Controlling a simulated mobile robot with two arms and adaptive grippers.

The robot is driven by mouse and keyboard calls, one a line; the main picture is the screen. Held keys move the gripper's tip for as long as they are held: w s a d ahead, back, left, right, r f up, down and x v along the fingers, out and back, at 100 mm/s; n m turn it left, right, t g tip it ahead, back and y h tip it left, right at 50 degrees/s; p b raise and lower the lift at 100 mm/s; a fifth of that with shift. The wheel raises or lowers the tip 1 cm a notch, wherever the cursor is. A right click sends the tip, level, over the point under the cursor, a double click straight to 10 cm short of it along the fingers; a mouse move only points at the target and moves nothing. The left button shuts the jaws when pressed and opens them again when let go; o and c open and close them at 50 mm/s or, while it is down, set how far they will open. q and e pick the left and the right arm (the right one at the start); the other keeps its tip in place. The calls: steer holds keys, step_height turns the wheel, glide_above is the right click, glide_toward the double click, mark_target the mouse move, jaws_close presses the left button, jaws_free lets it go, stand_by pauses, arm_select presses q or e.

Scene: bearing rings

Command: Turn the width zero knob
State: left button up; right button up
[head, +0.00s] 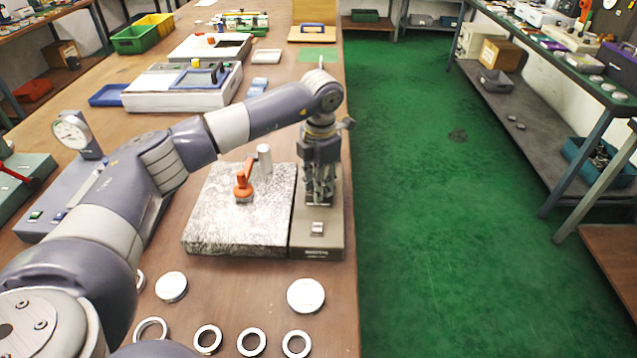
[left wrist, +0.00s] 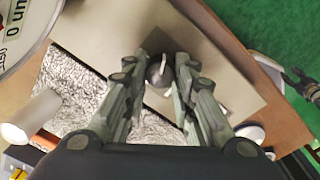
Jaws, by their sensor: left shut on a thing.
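My left gripper (head: 319,202) points down over a narrow grey-brown instrument box (head: 316,244) at the table's right edge. In the left wrist view, its fingers (left wrist: 160,88) are around a small dark round knob (left wrist: 158,74) with a pale pointer-like bar. The gripper is shut on this knob. In the head view, the fingers and wrist hide the knob. A large white dial (left wrist: 18,35) with black lettering is partly cut off at the upper left of the left wrist view. A dark gripper-like part (left wrist: 300,85) shows at that view's right edge, possibly my right gripper; its state is unclear.
Left of the box lies a speckled granite plate (head: 215,222) with an orange-red clamp (head: 243,182) and a pale cylinder (head: 264,158). Several rings, such as one ring (head: 252,341), and white discs (head: 306,295) lie in front. Green floor (head: 440,230) is open to the right.

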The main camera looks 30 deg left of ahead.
stand_by(0.4)
arm_select(q)
steer(key=o, duration=1.1)
steer(key=shift+r, duration=0.1)
steer(key=r, duration=1.1)
steer(key=shift+s+d+r, duration=0.1)
steer(key=shift+d+r, duration=0.1)
steer(key=shift+r, duration=0.2)
